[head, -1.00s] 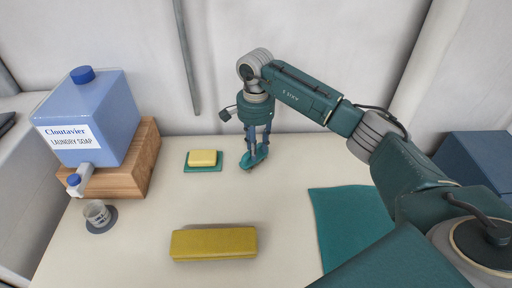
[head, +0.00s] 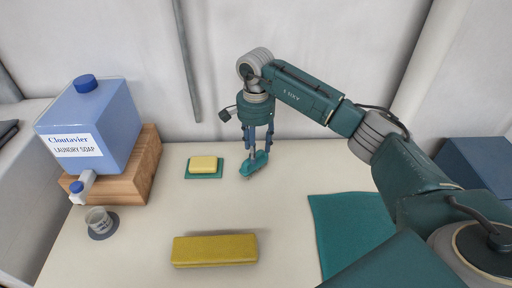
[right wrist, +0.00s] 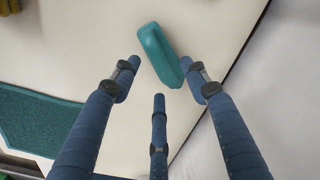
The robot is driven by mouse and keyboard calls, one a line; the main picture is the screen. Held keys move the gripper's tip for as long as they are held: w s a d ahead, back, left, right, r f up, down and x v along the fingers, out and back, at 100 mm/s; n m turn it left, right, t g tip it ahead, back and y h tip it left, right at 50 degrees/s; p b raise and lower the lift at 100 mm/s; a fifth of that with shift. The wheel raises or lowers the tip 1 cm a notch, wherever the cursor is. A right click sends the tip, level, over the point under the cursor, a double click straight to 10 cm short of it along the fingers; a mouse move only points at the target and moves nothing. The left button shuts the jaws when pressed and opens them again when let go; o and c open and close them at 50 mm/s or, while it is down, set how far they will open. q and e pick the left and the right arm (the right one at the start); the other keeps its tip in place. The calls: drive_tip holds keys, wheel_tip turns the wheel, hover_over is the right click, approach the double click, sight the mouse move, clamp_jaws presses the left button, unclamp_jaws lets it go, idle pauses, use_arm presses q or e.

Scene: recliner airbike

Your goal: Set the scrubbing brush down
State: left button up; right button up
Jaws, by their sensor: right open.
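The scrubbing brush (head: 254,164) is a small teal block near the back of the table, right of the yellow soap bar. It also shows in the right wrist view (right wrist: 160,55), lying on the pale tabletop just beyond the fingertips. My right gripper (head: 258,143) is above the brush, pointing down. In the right wrist view its blue fingers (right wrist: 165,80) are spread apart, with the brush between and beyond their tips and nothing held. My left gripper is out of view.
A yellow soap bar (head: 203,163) sits on a teal mat (head: 190,175). A yellow block (head: 214,250) lies in front. A laundry soap jug (head: 95,125) stands on a wooden block (head: 147,165) at left, near a cup (head: 98,219). A teal cloth (head: 338,225) lies at right.

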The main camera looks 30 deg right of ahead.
wheel_tip(320, 180, up, 12)
idle(0.7)
